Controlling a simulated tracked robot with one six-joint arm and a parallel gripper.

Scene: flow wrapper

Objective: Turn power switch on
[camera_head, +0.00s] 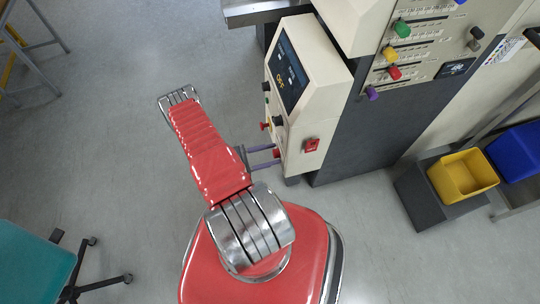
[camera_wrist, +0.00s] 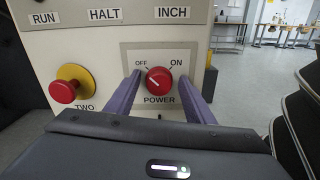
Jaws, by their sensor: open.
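The power switch (camera_wrist: 159,80) is a round red knob on a cream panel, labelled POWER, with OFF at upper left and ON at upper right. Its pale mark points to the upper left, toward OFF. My gripper (camera_wrist: 157,88) is open, with one purple finger on each side of the knob. I cannot tell whether the fingers touch it.
A red mushroom button (camera_wrist: 64,91) on a yellow base sits left of the knob, above the label TWO. RUN, HALT and INCH labels run above. A red rocker switch (camera_head: 311,145) is on the box's side. A teal chair (camera_head: 35,265) stands at lower left; grey floor (camera_head: 110,130) is open.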

